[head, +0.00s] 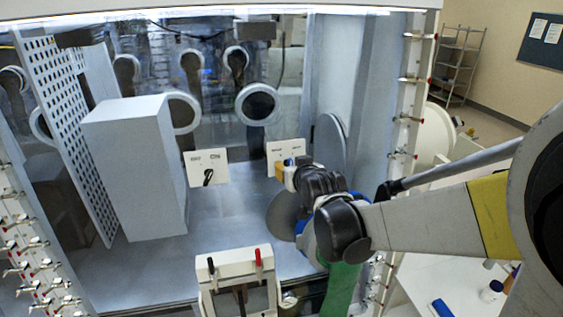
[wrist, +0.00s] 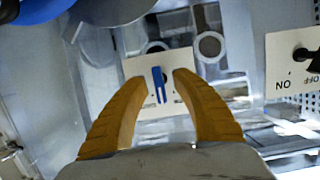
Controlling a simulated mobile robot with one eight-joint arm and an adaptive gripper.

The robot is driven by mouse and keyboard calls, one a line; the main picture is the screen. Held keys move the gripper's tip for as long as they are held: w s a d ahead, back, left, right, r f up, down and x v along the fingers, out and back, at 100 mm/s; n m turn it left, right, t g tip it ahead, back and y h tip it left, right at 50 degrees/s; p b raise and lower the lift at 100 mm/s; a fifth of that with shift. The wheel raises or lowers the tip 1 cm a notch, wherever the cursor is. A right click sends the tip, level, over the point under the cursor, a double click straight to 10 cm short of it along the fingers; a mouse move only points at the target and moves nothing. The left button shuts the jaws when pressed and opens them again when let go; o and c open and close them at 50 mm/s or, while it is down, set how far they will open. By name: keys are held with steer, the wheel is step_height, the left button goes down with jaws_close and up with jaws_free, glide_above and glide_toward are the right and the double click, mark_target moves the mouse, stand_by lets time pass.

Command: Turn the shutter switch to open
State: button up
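The shutter switch is a blue handle (wrist: 158,88) on a cream plate (wrist: 174,128). In the head view, the same plate (head: 284,150) is at the right of the glovebox's back area, its small labels unreadable and its lower part partly covered by my gripper (head: 287,173). In the wrist view, my gripper (wrist: 160,77) is open, with its two orange fingers spread either side of the blue handle. The handle looks upright in that view. The fingers do not visibly touch it, and I cannot tell the exact depth gap.
A second plate (head: 207,166) with a black knob, marked OFF and ON, stands to the left; it also shows in the wrist view (wrist: 288,72). A tall grey box (head: 138,165) and a perforated panel (head: 66,120) are further left. The metal floor between is clear.

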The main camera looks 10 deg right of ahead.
steer(key=v, duration=1.2)
